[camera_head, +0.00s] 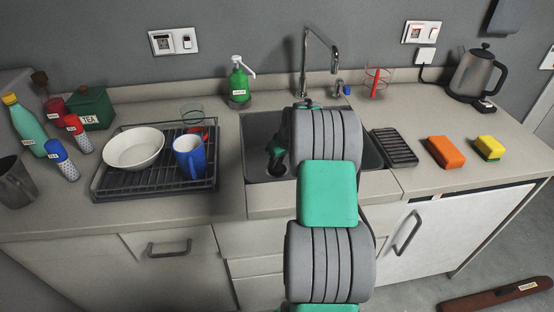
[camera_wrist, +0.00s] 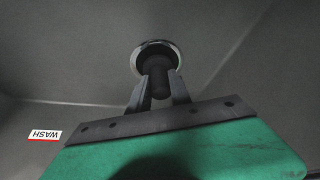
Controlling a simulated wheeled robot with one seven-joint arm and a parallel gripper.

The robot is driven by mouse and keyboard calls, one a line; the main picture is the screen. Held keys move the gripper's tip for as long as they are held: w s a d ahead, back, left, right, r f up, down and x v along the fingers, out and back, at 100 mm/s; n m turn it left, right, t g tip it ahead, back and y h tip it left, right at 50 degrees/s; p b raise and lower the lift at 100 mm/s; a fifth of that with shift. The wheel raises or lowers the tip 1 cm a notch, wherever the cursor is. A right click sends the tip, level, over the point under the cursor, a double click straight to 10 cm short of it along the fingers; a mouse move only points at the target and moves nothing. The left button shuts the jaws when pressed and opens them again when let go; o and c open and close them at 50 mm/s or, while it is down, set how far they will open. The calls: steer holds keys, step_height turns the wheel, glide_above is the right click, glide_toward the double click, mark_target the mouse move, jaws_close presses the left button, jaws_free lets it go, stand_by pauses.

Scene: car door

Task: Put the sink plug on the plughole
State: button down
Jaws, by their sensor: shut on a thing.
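In the wrist view, my gripper (camera_wrist: 158,92) is shut on a dark, roughly cylindrical piece, the sink plug (camera_wrist: 159,72), between its two grey fingers. The plughole (camera_wrist: 158,42), with a bright metal ring, lies just beyond the plug. The plug overlaps the plughole in the picture; whether it touches or sits in the ring I cannot tell. In the head view, my arm reaches down into the grey sink (camera_head: 257,135), and my gripper (camera_head: 276,160) is low in the basin, partly hidden by my arm.
The tap (camera_head: 305,60) stands behind the sink, near my arm. A dish rack (camera_head: 110,188) with a white bowl (camera_head: 133,148) and blue mug (camera_head: 189,158) is left. A black rack (camera_head: 394,147) and sponges (camera_head: 445,152) lie right.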

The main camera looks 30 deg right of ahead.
steer(key=shift+f, duration=0.1)
steer(key=c, duration=1.2)
jaws_free()
steer(key=shift+r, duration=0.45)
steer(key=v, duration=1.1)
steer(key=shift+s+r, duration=0.15)
steer(key=shift+r, duration=0.1)
